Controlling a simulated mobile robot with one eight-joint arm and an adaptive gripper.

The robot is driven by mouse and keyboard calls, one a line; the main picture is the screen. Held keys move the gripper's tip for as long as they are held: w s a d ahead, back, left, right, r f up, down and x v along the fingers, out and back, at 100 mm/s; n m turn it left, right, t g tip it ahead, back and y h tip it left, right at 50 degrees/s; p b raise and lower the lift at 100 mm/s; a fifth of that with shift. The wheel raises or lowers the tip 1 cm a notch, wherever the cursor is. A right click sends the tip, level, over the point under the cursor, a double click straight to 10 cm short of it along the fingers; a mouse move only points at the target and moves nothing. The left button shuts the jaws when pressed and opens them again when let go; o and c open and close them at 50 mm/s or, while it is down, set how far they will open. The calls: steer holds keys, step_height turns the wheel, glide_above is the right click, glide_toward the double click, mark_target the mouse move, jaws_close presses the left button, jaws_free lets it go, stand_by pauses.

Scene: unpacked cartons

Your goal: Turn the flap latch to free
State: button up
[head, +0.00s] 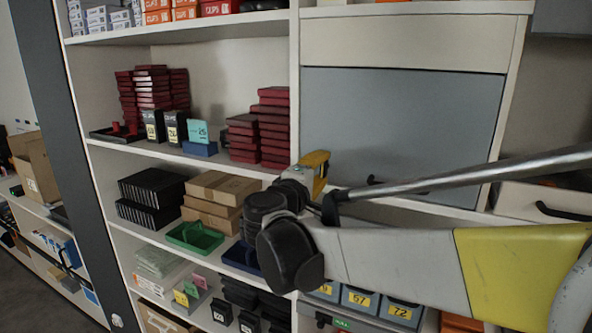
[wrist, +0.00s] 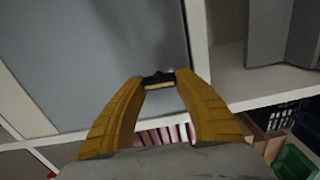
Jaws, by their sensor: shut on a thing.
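The grey flap (head: 400,115) closes the compartment at the upper right in the head view. It fills the upper left of the wrist view (wrist: 105,45). The flap latch (wrist: 158,79) is a small black piece with a pale yellow strip, by the flap's edge. My gripper (head: 317,163) is at the flap's lower left corner, where it hides the latch from the head view. In the wrist view the yellow fingers of my gripper (wrist: 158,86) close in on the latch from both sides, with the latch between their tips.
Left of the flap, an open shelf holds stacks of dark red boxes (head: 273,125). Below are brown cartons (head: 212,188), a green tray (head: 194,237) and grey bins with yellow labels (head: 360,299). A white upright (head: 295,80) stands just beside the flap.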

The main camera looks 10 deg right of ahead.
steer(key=shift+n, duration=0.4)
steer(key=o, duration=1.2)
steer(key=v, duration=1.2)
steer(key=shift+d, duration=0.1)
